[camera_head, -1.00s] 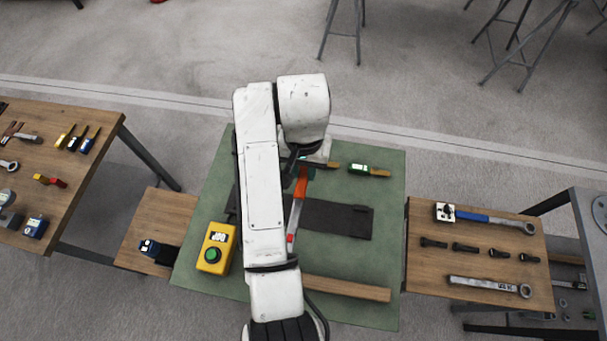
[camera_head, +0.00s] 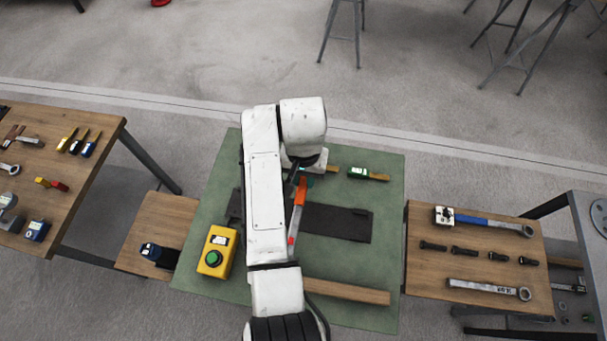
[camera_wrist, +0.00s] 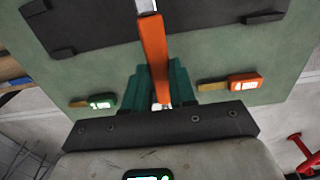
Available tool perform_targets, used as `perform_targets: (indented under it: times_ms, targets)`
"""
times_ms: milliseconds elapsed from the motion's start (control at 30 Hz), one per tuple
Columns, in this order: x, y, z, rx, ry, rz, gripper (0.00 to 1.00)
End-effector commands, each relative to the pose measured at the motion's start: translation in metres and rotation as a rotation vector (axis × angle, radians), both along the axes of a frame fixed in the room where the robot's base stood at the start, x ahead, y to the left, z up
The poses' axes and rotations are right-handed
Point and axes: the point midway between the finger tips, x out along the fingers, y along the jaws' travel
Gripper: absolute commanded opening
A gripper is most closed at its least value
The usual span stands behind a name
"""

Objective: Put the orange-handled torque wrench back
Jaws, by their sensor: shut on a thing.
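The torque wrench (camera_head: 299,192) has an orange handle and a silver shaft that points toward the bottom of the head view. My gripper (camera_wrist: 160,88) has green fingers and is shut on the orange handle, which the wrist view shows between them. In the head view my arm hides most of the gripper. The wrench lies over a dark board (camera_head: 338,221) on the green mat; I cannot tell its height above it. In the wrist view the board (camera_wrist: 140,28) bears small black blocks near its corners. The wrench's far end is cut off there.
A green tag (camera_head: 361,173) and an orange tag (camera_wrist: 245,81) lie on the green mat (camera_head: 385,240) beyond the board. A yellow box with a green button (camera_head: 216,250) stands left, and a wooden bar (camera_head: 345,291) lies in front. Side tables hold other tools.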

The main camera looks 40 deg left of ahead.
Motion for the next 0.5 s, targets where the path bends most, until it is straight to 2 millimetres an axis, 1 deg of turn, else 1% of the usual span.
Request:
perform_targets:
  times_ms: [33,200,300,500]
  targets:
    - [0.0000,-0.0001,-0.0008,0.000,0.000,0.000,0.27]
    - [0.0000,-0.0001,-0.0005,0.000,0.000,0.000,0.43]
    - [0.0000,-0.0001,-0.0004,0.000,0.000,0.000,0.51]
    - [0.0001,0.0000,0.0000,0.000,0.000,0.000,0.51]
